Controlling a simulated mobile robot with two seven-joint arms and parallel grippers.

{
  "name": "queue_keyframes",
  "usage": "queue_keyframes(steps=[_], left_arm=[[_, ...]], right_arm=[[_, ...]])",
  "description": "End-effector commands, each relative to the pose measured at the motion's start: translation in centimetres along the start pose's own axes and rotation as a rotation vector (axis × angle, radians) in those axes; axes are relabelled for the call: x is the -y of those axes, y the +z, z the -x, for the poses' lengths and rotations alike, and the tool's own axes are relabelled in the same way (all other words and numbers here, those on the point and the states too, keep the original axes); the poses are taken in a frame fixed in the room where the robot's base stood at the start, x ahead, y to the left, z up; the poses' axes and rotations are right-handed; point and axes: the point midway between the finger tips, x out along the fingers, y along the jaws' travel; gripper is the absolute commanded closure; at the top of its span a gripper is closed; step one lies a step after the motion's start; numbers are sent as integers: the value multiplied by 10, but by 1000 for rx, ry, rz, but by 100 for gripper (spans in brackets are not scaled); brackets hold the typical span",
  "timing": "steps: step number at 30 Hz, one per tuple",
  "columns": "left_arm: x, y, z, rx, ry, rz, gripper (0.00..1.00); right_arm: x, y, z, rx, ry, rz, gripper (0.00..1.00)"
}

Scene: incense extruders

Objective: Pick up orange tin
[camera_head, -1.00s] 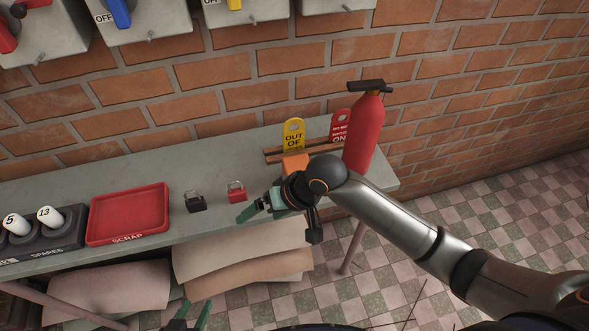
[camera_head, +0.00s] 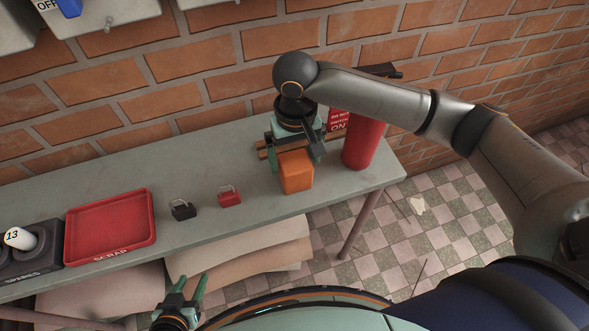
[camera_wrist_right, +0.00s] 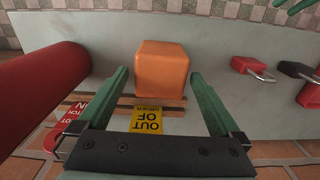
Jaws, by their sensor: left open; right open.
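The orange tin (camera_head: 297,173) is a rounded box standing on the grey bench near its right end. In the right wrist view the tin (camera_wrist_right: 162,68) sits ahead of and between the two green fingers, slightly beyond their tips. My right gripper (camera_wrist_right: 160,78) is open and empty; in the head view my right gripper (camera_head: 280,150) is just behind the tin, over the tag rack, its fingers partly hidden by the wrist and the tin. My left gripper (camera_head: 185,290) is open and empty, low in front of the bench.
A red extinguisher (camera_head: 364,142) stands close right of the tin. Behind it are a wooden rack (camera_head: 263,150), a yellow tag (camera_wrist_right: 147,120) and a red tag (camera_head: 338,120). Red padlock (camera_head: 229,197), black padlock (camera_head: 183,211), red scrap tray (camera_head: 110,228) and spares holder (camera_head: 30,255) lie left.

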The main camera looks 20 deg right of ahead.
Motion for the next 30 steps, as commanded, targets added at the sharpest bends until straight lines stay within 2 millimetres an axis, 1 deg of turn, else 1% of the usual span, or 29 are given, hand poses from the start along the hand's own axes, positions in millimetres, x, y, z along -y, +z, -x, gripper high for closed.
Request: queue_keyframes(steps=[1,7,12,15,18,24,26,30], left_arm=[[0,1,-1,0,0,0,50],[0,3,-2,0,0,0,50],[0,5,-5,0,1,0,50],[0,6,-6,0,1,0,50],[0,6,-7,0,1,-1,50],[0,4,-7,-1,2,-1,50],[0,4,-7,-1,2,-1,50],[-1,4,-7,-2,3,-1,50]], right_arm=[[0,0,-7,1,1,0,0],[0,0,-22,0,0,1,0],[0,0,-48,1,0,0,0],[0,-1,-60,-1,0,0,0],[0,-1,-65,-2,0,1,0],[1,-1,-65,-3,-1,2,0],[1,-1,-65,-2,-1,2,6],[1,-1,-65,-2,-1,2,21]])
